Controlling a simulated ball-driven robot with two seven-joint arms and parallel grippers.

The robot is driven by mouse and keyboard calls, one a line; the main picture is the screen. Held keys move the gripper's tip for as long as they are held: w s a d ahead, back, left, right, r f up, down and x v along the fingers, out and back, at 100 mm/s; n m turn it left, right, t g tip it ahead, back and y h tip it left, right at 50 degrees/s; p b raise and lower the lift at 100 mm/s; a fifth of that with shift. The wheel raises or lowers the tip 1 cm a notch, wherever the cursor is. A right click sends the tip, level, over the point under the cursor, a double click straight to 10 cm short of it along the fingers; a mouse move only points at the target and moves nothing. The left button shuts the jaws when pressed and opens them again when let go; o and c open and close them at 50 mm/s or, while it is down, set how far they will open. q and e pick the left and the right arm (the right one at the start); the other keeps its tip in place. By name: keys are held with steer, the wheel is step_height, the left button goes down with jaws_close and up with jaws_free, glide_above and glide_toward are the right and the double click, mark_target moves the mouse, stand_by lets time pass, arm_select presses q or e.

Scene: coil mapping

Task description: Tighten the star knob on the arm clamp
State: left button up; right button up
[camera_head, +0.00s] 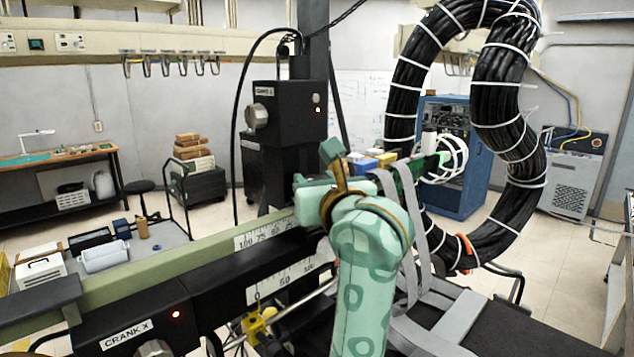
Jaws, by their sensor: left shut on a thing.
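A long olive-green beam (170,270) with a white number scale crosses from lower left to the centre. My left arm, teal with dark patches and bronze rings, rises from the bottom centre to the beam's right end. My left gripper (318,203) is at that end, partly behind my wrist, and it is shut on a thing. The fingertips and the thing between them are mostly hidden; by its place it seems to be the star knob of the arm clamp. I cannot make out the knob's shape or the clamp. My right gripper is not in view.
A black crank box (285,113) stands on a column behind the beam, another crank box (130,325) at lower left. A thick looped cable bundle (408,100) hangs close on the right. Grey straps (410,240) lie beside my wrist. A blue cabinet (468,185) stands behind.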

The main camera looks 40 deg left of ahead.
arm_select(q)
steer(key=shift+m+t+h, duration=0.3)
steer(key=shift+t, duration=0.1)
steer(key=o, duration=1)
steer(key=shift+g, duration=0.3)
